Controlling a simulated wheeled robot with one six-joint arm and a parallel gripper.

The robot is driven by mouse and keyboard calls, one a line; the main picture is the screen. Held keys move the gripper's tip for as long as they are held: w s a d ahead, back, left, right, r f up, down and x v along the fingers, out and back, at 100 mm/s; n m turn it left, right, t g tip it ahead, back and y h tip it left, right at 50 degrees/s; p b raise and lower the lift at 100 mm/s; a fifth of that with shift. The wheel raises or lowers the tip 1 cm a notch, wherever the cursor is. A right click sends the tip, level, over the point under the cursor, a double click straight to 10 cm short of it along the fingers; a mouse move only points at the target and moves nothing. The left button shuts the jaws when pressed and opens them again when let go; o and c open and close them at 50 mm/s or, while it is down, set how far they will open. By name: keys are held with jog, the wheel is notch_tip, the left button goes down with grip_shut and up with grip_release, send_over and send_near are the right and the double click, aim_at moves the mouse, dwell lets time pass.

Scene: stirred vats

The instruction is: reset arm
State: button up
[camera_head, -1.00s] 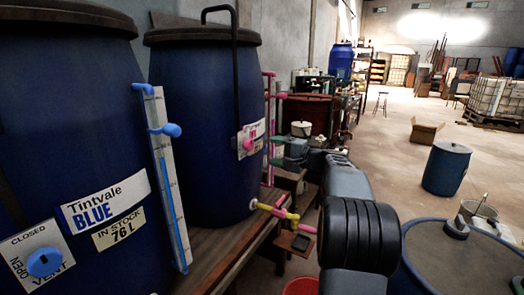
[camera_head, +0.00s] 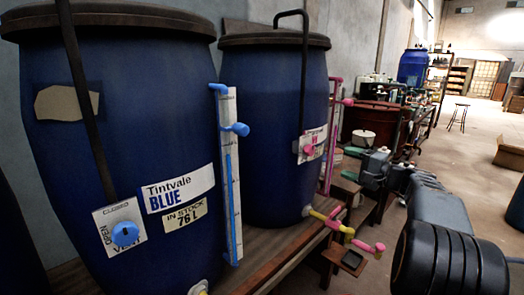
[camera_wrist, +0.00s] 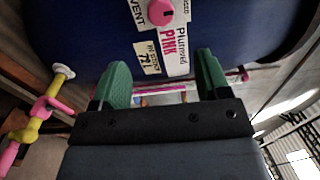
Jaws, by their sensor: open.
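My gripper (camera_wrist: 162,78) shows in the wrist view with its two green fingers apart and nothing between them. Beyond the fingers is the pink vat (camera_wrist: 90,35), a dark blue drum with a pink knob (camera_wrist: 161,14) and a pink label. In the head view my arm (camera_head: 440,215) reaches from the lower right toward the pink vat (camera_head: 268,110). The fingers cannot be made out clearly there. The blue vat (camera_head: 130,150), labelled Tintvale Blue, stands to the left, with a round blue vent knob (camera_head: 125,233).
Both vats stand on a wooden bench (camera_head: 285,255). Yellow and pink tap pipework (camera_head: 345,228) sticks out past its edge, close to my arm. A cluttered shelf and another blue drum (camera_head: 412,66) stand behind. The floor (camera_head: 470,160) at right is open.

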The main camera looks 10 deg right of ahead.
notch_tip(320, 180, down, 9)
jog(key=s+m+g+h, duration=0.1)
jog(key=s+g+h, duration=0.1)
jog(key=g, duration=0.1)
jog(key=s+a+f+n+g+h+p, duration=0.45)
jog(key=s+a+g, duration=0.25)
jog(key=s+a, duration=0.35)
jog(key=s+a+r+n+h+p, duration=0.1)
jog(key=s+a+r+n+p, duration=0.2)
jog(key=s+a+n+p, duration=0.1)
jog(key=s+a+r+n+g+h+p, duration=0.1)
jog(key=s+a+r+n+h+p, duration=0.1)
jog(key=s+a, duration=0.5)
jog(key=r+n+p, duration=0.1)
jog(key=n+p, duration=0.1)
jog(key=shift+s+a+p, duration=0.2)
jog(key=shift+a+p, duration=0.1)
